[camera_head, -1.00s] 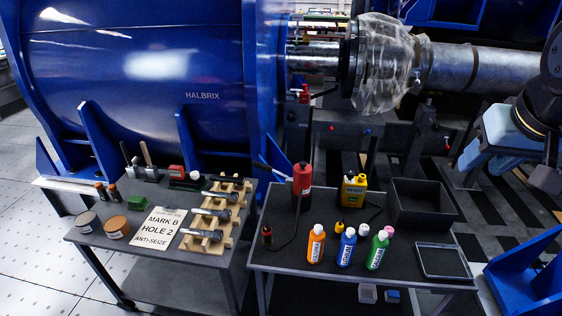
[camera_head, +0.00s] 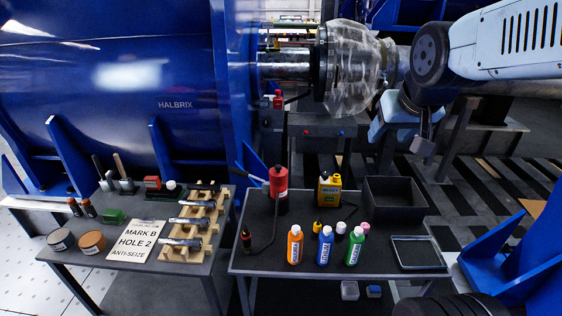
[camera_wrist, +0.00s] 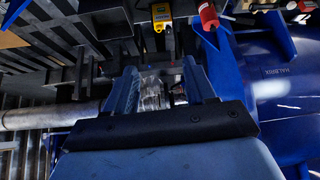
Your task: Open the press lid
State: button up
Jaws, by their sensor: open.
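I cannot pick out a press or its lid for certain in either view. My gripper shows in the wrist view (camera_wrist: 160,76) with its two blue fingers apart and nothing between them. In the head view my arm reaches in from the right edge. My gripper hangs in the air in front of the pipe, above and behind the right bench (camera_head: 300,262), clear of everything on it.
The bench carries a red canister (camera_head: 278,184), a yellow can (camera_head: 329,190), several bottles and a black bin (camera_head: 394,203). A left bench (camera_head: 190,268) holds a sign (camera_head: 136,241) and bolts on a wooden rack. A plastic-wrapped coupling (camera_head: 350,70) is behind.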

aim_at(279, 173)
jog(key=w+a+f+n+t+y, duration=0.1)
jog(key=w+a+f+t, duration=0.15)
jog(key=w+f, duration=0.45)
jog(key=w+a+f+t, duration=0.15)
jog(key=w+a, duration=0.25)
jog(key=w, duration=0.6)
jog(key=w+a+f+n+t+y, duration=0.1)
jog(key=w+a+f, duration=0.3)
jog(key=w, duration=0.5)
jog(key=w+a+f+n+t+y, duration=0.15)
jog(key=a+f, duration=0.35)
jog(key=f, duration=0.6)
jog(key=a+f+t+y, duration=0.3)
jog(key=a+f, duration=0.1)
jog(key=f, duration=0.7)
jog(key=x, duration=1.1)
jog(key=shift+w+r, duration=0.25)
grip_shut()
